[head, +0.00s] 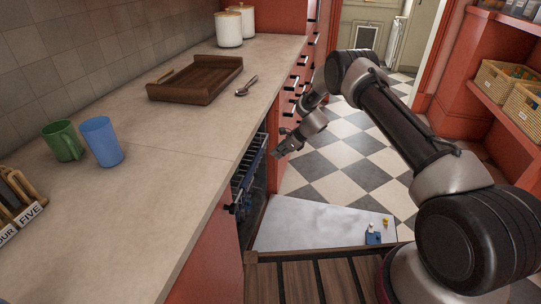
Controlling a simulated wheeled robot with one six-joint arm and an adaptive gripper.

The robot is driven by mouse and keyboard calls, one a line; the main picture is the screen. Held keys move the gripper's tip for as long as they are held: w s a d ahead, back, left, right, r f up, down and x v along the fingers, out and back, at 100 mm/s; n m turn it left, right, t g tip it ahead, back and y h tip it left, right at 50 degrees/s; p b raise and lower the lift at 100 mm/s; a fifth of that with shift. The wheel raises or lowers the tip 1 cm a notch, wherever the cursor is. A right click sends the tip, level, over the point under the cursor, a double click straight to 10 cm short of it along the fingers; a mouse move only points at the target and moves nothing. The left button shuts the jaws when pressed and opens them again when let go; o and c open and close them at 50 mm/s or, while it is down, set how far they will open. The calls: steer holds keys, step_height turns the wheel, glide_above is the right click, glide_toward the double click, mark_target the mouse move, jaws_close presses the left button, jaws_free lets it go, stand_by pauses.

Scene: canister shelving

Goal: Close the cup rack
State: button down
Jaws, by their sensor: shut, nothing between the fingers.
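The cup rack (250,160) is a dark wire rack with bluish parts, in the dark appliance opening under the counter edge. Its near side shows at the opening; how far it sticks out is hard to tell. My gripper (279,151) is shut and empty, just right of the rack's far end. I cannot tell whether it touches the rack. The rack's inner part is hidden under the counter.
A pale flat panel (325,224) lies low before the opening, with a small blue item (373,238) on it. The counter holds a green mug (62,141), a blue cup (101,141) and a wooden tray (196,82). Checkered floor (335,150) is clear beyond.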

steer(key=v, duration=0.9)
steer(key=s+d+f+m+g+y, duration=0.1)
steer(key=s+d+f+m+y, duration=0.25)
steer(key=s+f, duration=0.9)
steer(key=s+a+r+n+t+y, duration=0.3)
steer(key=a+r+y, duration=0.1)
steer(key=a+r, duration=0.1)
steer(key=x, duration=1.3)
steer(key=shift+a+r, duration=0.3)
steer(key=shift+a, duration=0.1)
